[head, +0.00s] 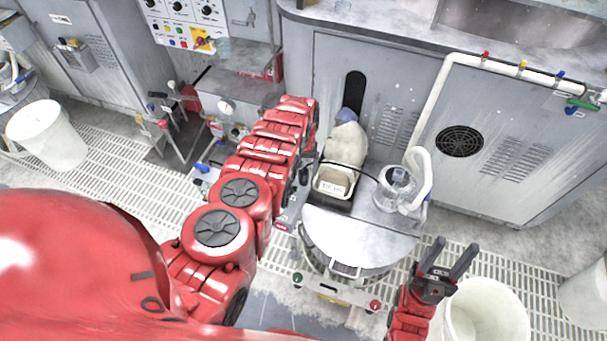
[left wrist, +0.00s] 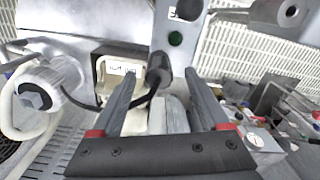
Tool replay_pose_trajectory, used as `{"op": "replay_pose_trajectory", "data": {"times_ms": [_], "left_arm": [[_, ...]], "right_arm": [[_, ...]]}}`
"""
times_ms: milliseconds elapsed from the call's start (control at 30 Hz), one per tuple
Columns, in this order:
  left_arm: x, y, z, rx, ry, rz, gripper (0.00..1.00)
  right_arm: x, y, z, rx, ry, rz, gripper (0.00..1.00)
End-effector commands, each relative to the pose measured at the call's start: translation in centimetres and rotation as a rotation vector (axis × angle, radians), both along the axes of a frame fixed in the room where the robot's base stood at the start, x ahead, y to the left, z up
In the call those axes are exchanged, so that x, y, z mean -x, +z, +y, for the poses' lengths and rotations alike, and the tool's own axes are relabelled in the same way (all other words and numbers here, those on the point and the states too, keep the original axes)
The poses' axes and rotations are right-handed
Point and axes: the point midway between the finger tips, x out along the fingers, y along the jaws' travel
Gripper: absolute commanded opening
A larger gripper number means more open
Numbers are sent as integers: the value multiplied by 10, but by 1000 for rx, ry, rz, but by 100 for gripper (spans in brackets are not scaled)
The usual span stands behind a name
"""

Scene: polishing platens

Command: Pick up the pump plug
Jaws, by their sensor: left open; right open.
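The pump plug (left wrist: 158,70) is a dark plug on a black cable. In the left wrist view it sits between the fingertips of my left gripper (left wrist: 161,74), which is open; I cannot tell whether they touch. The cable runs left to a pale pump (left wrist: 50,83). The pump also shows in the head view (head: 397,184) on a round-fronted steel cart top (head: 365,232). In the head view my left arm hides most of its gripper and the plug. My right gripper (head: 448,260) is open and empty, right of the cart.
A beige box (head: 333,183) stands beside the pump on the cart. A white bucket (head: 487,310) is close to my right gripper. Grey cabinets (head: 400,100) stand behind.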

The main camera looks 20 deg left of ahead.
Motion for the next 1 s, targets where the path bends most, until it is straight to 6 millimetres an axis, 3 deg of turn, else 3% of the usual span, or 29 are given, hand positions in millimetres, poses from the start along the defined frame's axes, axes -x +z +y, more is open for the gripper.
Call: {"op": "replay_pose_trajectory", "data": {"times_ms": [33,200,500,900,933,1000], "left_arm": [[0,-9,1,0,1,-1,78],[0,-16,-1,1,-1,-2,78],[0,-16,-1,2,-1,-1,77],[0,-16,-1,1,-1,-2,5],[0,-16,-1,1,-1,-2,0],[0,-16,-1,1,-1,-2,0]], "right_arm": [[0,-6,0,0,0,1,50],[0,-9,0,0,0,0,50],[0,-8,0,0,0,0,50],[0,-8,0,0,0,0,50],[0,-8,0,0,0,1,50],[0,-8,0,0,0,1,50]]}}
